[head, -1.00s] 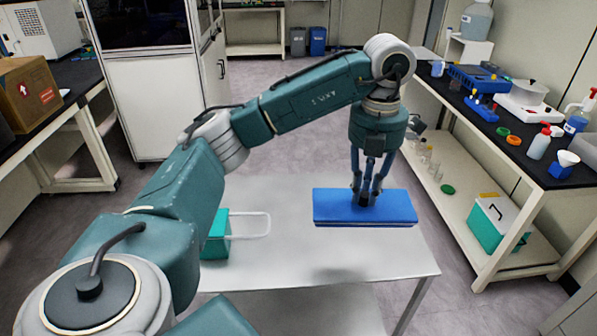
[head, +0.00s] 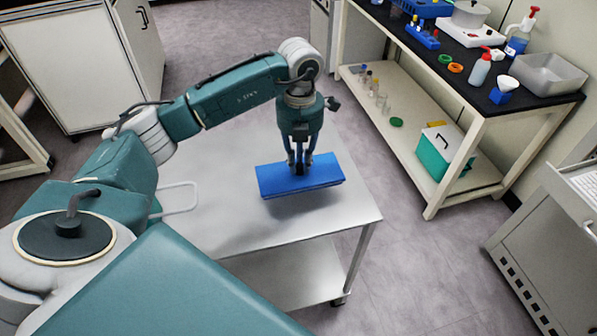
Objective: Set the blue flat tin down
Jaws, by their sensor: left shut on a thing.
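The blue flat tin (head: 318,178) is a flat rectangular box over the right part of the grey metal table (head: 235,232). My left gripper (head: 300,168) points down and is shut on the tin's top, near its middle. A soft shadow lies on the table below the tin, so the tin appears held a little above the surface. It looks close to level. My right gripper is not in view.
A white wire handle (head: 180,198) shows on the table's left, partly behind my arm. A black-topped bench (head: 470,75) with bottles and racks stands at the right; its lower shelf holds a teal box (head: 440,152). A grey cabinet (head: 550,240) is at far right.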

